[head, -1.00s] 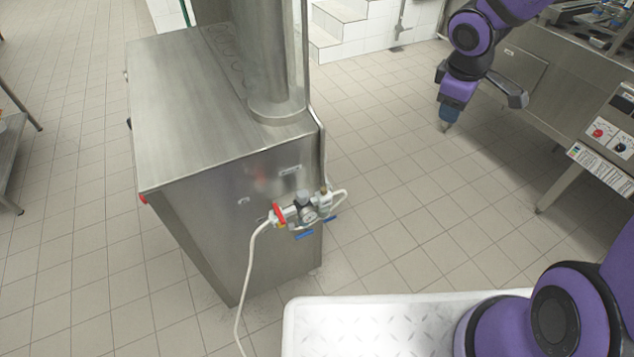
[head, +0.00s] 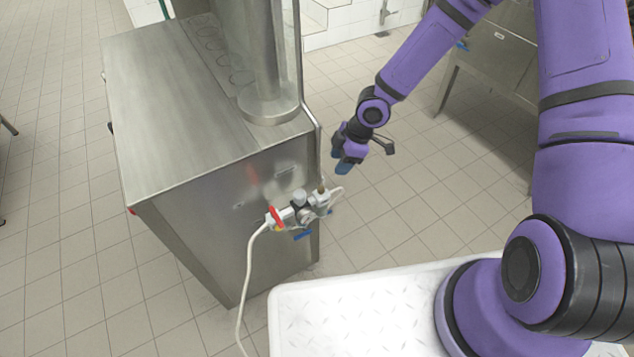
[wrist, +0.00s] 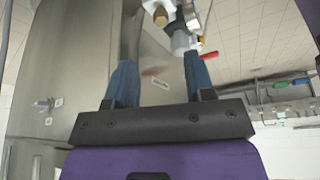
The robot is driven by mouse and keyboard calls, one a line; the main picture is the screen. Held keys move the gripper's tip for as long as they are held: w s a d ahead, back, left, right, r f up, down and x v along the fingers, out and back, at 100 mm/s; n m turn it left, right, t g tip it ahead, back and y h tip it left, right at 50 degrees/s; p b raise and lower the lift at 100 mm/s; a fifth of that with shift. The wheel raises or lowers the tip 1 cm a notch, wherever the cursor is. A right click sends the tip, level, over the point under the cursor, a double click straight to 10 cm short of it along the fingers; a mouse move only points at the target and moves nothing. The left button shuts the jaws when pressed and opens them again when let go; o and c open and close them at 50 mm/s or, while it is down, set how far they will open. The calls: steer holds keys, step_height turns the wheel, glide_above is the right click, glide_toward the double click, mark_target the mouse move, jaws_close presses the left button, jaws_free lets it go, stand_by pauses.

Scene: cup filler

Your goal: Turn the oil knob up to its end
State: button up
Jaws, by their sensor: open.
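The air and oil fitting (head: 306,214) sits on the side of the steel cabinet, with a grey knob (head: 299,197), a brass-coloured knob (head: 322,189), a round gauge and a red handle (head: 275,216). I cannot tell which knob is the oil knob. My gripper (head: 344,167) is in the air just right of and above the fitting, apart from it. In the wrist view my gripper (wrist: 160,60) is open with its blue fingers apart. The grey knob (wrist: 180,42) and brass knob (wrist: 160,16) show beyond the fingertips, with nothing held.
The steel cabinet (head: 180,100) carries a tall metal column (head: 262,60) close to the left of my gripper. A thin pipe runs down the cabinet's corner. A white hose (head: 250,275) hangs from the fitting. The tiled floor (head: 400,210) to the right is clear.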

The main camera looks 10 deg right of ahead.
mark_target(321, 188)
steer(key=shift+a+x, duration=0.15)
steer(key=shift+x, duration=2.7)
steer(key=shift+a+x, duration=0.15)
steer(key=shift+x, duration=2.7)
steer(key=shift+s+r, duration=0.1)
steer(key=shift+c, duration=0.4)
jaws_close()
